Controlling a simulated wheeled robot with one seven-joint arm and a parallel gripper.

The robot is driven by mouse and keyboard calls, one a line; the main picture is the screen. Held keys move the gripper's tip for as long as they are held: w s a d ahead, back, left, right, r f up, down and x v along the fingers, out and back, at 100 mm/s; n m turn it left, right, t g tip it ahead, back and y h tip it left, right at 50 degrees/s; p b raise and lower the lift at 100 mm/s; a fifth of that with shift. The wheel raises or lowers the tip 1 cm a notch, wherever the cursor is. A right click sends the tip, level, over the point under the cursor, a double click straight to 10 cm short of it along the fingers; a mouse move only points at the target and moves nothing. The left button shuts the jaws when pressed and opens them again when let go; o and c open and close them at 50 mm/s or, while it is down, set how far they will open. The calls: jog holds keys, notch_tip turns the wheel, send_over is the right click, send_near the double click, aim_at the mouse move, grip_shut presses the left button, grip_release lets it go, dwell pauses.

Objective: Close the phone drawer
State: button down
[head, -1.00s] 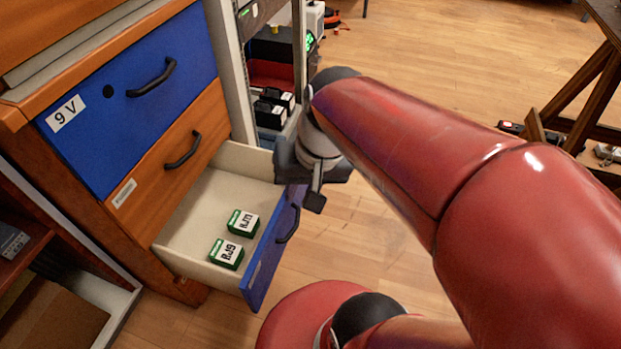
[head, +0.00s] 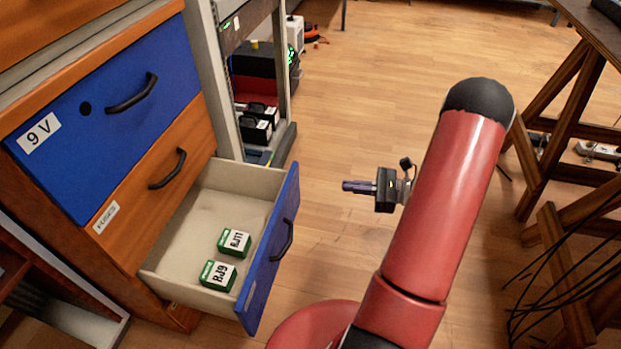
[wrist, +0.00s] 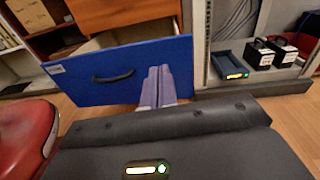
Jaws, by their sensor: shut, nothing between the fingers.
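The open drawer (head: 272,270) has a blue front with a black handle and a pale inside. It is the lowest visible drawer of the cabinet and sticks well out to the right. Two green-and-white boxes, RJ11 (head: 234,242) and RJ9 (head: 218,275), lie in it. My gripper (head: 346,186) is shut and empty, to the right of the drawer front and apart from it in the head view, pointing left toward it. In the wrist view the shut fingers (wrist: 158,85) overlap the right part of the blue front (wrist: 85,82); whether they touch it cannot be told there.
Above are a shut wooden drawer labelled FUSES (head: 150,195) and a shut blue 9 V drawer (head: 65,125). A rack (head: 222,90) with black devices stands behind the cabinet. A wooden trestle table with cables (head: 570,90) stands at right. Floor between is clear.

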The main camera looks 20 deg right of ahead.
aim_at(294, 176)
jog(key=shift+m+t, duration=0.5)
jog(key=x, duration=0.4)
jog(key=f+x, duration=0.1)
jog(key=x, duration=0.7)
jog(key=shift+w+f, duration=0.2)
jog(key=shift+w, duration=0.4)
jog(key=b+x, duration=0.1)
jog(key=x, duration=1.9)
jog(key=shift+f, duration=0.2)
jog(key=shift+d, duration=0.2)
